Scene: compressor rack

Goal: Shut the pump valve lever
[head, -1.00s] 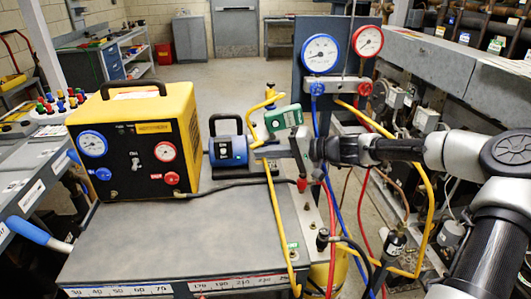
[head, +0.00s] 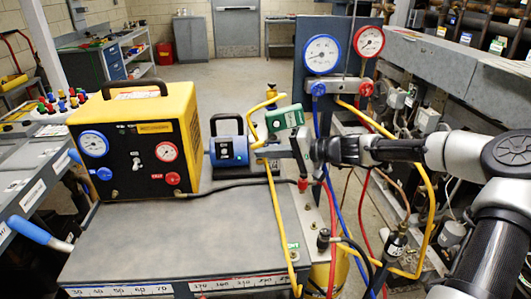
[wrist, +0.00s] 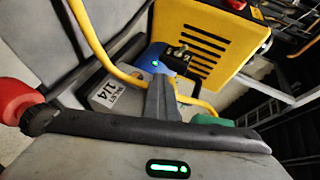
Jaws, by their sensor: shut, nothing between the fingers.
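The pump (head: 229,151) is a blue and dark unit with a carry handle, on the grey bench right of the yellow case. It also shows in the wrist view (wrist: 152,58). A yellow hose (head: 276,205) runs from its fitting down over the bench. A green piece with a pale label (head: 284,117) stands above the fitting; a green part shows in the wrist view (wrist: 213,121). I cannot make out the valve lever clearly among these parts. My gripper (head: 288,153) is shut and empty, close to the fitting; its fingers (wrist: 161,98) overlap the hose there. Contact is unclear.
The yellow case (head: 140,145) stands left of the pump. Blue and red gauges (head: 322,54) are mounted on a panel behind. Red, blue and yellow hoses hang near my arm. A red knob (wrist: 14,98) is left of my gripper. The bench front (head: 160,250) is clear.

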